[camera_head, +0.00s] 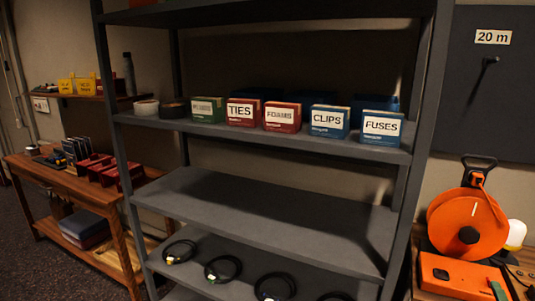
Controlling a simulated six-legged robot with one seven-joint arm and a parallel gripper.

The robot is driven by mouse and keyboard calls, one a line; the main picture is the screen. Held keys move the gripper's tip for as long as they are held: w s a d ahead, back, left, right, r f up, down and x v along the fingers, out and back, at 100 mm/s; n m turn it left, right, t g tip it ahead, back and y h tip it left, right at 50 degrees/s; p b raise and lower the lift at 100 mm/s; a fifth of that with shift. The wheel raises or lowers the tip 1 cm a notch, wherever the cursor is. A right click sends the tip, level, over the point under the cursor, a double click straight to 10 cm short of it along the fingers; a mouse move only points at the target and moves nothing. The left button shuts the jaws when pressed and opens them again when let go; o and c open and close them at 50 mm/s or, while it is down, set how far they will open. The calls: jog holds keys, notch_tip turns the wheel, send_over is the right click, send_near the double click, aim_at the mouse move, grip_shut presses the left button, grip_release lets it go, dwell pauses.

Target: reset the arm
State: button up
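The task names only my arm, and neither the arm nor my gripper shows in the head view. Whether the gripper is open or shut is hidden from me.
A grey shelf unit (270,210) stands ahead, with labelled boxes, including the FUSES box (382,127), on its upper shelf and coiled cables (223,268) low down. A wooden bench (100,205) stands left. An orange cable reel (467,222) is at right. Dark floor (50,265) shows lower left.

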jog(key=w+a+r+n+g+y, duration=0.2)
jog(key=w+a+r+n, duration=0.15)
jog(key=a+n, duration=0.4)
jog(key=w+a+r+n+g+y, duration=0.1)
jog(key=w+a+r+n+g, duration=0.25)
jog(key=a, duration=0.75)
jog(key=s+a+r+n+g+y, duration=0.1)
jog(key=s+a+n+g+y, duration=0.1)
jog(key=s+a+n, duration=0.4)
jog(key=s+a+r+n+g+y, duration=0.1)
jog(key=s+a+n+y, duration=0.3)
jog(key=a, duration=1.2)
jog(key=s+n+g, duration=0.1)
jog(key=s+n, duration=0.1)
jog(key=s, duration=0.2)
jog(key=shift+s+r+n, duration=0.2)
jog(key=shift+r+n, duration=0.1)
jog(key=shift+n, duration=0.1)
